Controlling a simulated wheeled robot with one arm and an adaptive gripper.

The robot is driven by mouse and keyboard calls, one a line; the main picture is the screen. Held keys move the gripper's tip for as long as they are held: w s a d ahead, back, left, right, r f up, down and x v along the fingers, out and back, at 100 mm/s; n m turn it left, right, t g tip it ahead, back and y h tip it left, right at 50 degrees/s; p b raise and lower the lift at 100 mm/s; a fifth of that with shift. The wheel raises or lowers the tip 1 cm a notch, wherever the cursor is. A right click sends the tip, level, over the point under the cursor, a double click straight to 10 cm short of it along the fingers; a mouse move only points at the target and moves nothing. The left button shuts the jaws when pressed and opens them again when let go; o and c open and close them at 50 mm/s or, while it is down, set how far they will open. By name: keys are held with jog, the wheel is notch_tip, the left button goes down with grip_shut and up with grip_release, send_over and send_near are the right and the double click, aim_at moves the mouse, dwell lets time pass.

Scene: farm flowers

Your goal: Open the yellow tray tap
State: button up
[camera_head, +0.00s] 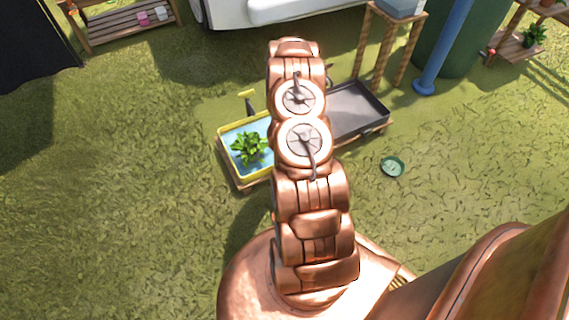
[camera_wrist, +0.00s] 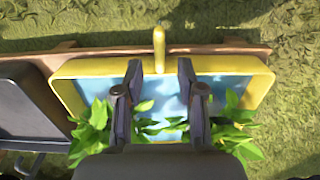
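The yellow tray (camera_head: 222,140) holds blue water and a leafy green plant (camera_head: 248,148), and sits left of my arm in the head view. Its yellow tap (camera_head: 247,95) stands at the tray's far edge. In the wrist view the tap (camera_wrist: 159,48) rises upright at the middle of the tray's yellow rim (camera_wrist: 90,68). My gripper (camera_wrist: 160,68) is open and empty, its two dark fingers above the tray and pointing toward the tap. The tap lies just beyond the fingertips, between their lines. The plant's leaves are partly hidden behind the fingers. My arm hides most of the gripper in the head view.
A dark tray (camera_head: 358,108) stands beside the yellow one on the same wooden base (camera_head: 240,186). A wooden stand (camera_head: 390,50) and a blue pipe (camera_head: 443,50) are behind it. A small green round dish (camera_head: 392,167) lies on the grass, which is otherwise open at left.

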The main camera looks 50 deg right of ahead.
notch_tip(320, 180, up, 8)
dwell(0.5)
jog(key=shift+w, duration=0.1)
dwell(0.4)
